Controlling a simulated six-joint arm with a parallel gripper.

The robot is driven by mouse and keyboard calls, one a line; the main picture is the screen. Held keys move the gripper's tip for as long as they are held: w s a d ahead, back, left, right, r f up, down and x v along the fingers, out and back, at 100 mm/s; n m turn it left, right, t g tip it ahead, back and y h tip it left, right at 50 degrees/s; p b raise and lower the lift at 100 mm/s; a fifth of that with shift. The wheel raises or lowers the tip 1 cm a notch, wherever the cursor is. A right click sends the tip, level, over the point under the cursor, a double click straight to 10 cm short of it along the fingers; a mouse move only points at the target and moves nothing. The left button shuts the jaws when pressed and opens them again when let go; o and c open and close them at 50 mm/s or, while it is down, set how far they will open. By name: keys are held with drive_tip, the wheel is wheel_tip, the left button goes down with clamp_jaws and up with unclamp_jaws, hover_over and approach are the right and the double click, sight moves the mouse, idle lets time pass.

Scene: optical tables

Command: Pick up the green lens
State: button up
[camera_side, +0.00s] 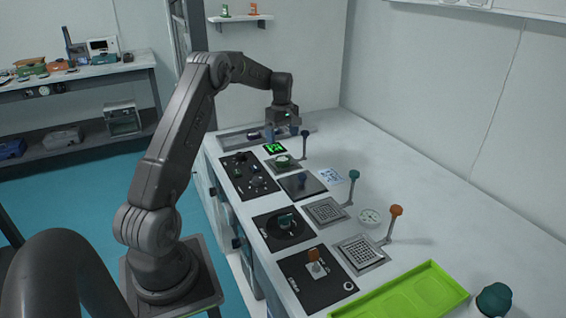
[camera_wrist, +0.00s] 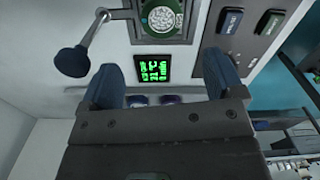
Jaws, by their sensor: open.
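My gripper (camera_side: 282,134) is open above the far end of the white table in the side view. In the wrist view its two blue fingers (camera_wrist: 163,82) are spread apart, with nothing held between them. Small dark purplish round pieces (camera_wrist: 166,99) show beyond the gripper body, partly hidden by it. A long shallow tray (camera_side: 238,138) lies below and beside my gripper in the side view. I cannot pick out a green lens for certain in either view; my gripper hides part of that area.
A green-lit display (camera_side: 275,148) sits just in front of my gripper; it also shows in the wrist view (camera_wrist: 153,68). A dark-knobbed lever (camera_side: 305,135) stands close to its right. Black control panels (camera_side: 240,163) and a bright green tray (camera_side: 415,296) are nearer.

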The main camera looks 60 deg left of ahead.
sight(283, 159)
wheel_tip(283, 159, down, 3)
drive_tip(key=shift+f, duration=0.1)
drive_tip(key=shift+s+d+f, duration=0.1)
drive_tip(key=shift+d+f, duration=0.05)
drive_tip(key=shift+f, duration=0.75)
drive_tip(key=shift+d+f, duration=0.2)
drive_tip(key=shift+f, duration=0.7)
drive_tip(key=shift+s+d+f, duration=0.1)
drive_tip(key=shift+d+f, duration=0.05)
drive_tip(key=shift+f, duration=0.75)
drive_tip(key=c, duration=1)
drive_tip(key=shift+r, duration=0.1)
drive_tip(key=shift+c, duration=0.2)
